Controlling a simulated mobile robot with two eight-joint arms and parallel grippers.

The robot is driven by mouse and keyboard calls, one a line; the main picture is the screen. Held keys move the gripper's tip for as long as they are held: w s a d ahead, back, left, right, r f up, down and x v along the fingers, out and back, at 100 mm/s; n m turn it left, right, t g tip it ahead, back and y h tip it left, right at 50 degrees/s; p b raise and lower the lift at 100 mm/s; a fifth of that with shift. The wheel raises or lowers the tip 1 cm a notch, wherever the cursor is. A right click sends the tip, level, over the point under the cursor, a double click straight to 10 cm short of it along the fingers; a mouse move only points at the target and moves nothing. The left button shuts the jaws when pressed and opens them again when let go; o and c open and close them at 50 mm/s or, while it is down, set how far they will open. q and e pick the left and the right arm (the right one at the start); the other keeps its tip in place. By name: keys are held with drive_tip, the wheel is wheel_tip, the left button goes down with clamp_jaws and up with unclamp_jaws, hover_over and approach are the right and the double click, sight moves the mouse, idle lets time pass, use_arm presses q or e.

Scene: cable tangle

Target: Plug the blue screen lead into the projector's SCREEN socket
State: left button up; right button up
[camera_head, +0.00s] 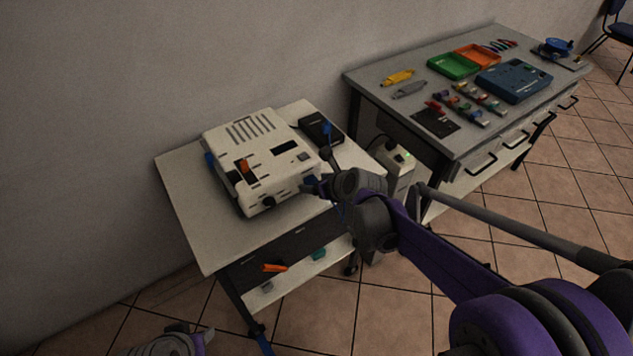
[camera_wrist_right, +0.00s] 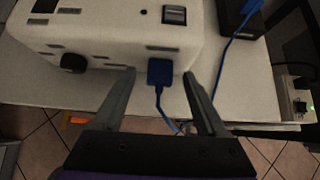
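The white projector (camera_head: 262,150) stands on a small white table. In the right wrist view, the blue screen lead's plug (camera_wrist_right: 160,72) is against the projector's side (camera_wrist_right: 105,30), below a grey label; its cable hangs downward. I cannot tell how deep the plug sits, and the socket's opening is hidden behind it. My right gripper (camera_head: 313,186) is at the projector's front right corner. In the wrist view its two fingers (camera_wrist_right: 165,100) are apart, one on each side of the plug, with gaps to it. My left gripper (camera_head: 188,338) is low at the bottom left, away from the table, partly cut off.
A black box (camera_head: 319,127) with a blue cable stands behind the projector's right side. An orange item (camera_head: 273,267) is at the small table's front, above a lower shelf. A grey workbench (camera_head: 367,88) with trays and tools stands right. The small table's left part is clear.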

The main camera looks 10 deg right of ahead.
drive_tip(key=shift+s+r, duration=0.1)
drive_tip(key=p+v, duration=0.1)
drive_tip(key=v, duration=0.9)
drive_tip(key=shift+s+r, duration=0.2)
drive_tip(key=s+n+g+h+p, duration=0.1)
drive_tip(key=s+n+g+p, duration=0.1)
drive_tip(key=s+n, duration=0.8)
drive_tip(key=s+f+n+g+h+p, duration=0.1)
drive_tip(key=s+n+p, duration=0.4)
drive_tip(key=s+n, duration=0.6)
drive_tip(key=d+n+h, duration=0.1)
drive_tip(key=n, duration=1)
drive_tip(key=shift+g, duration=0.4)
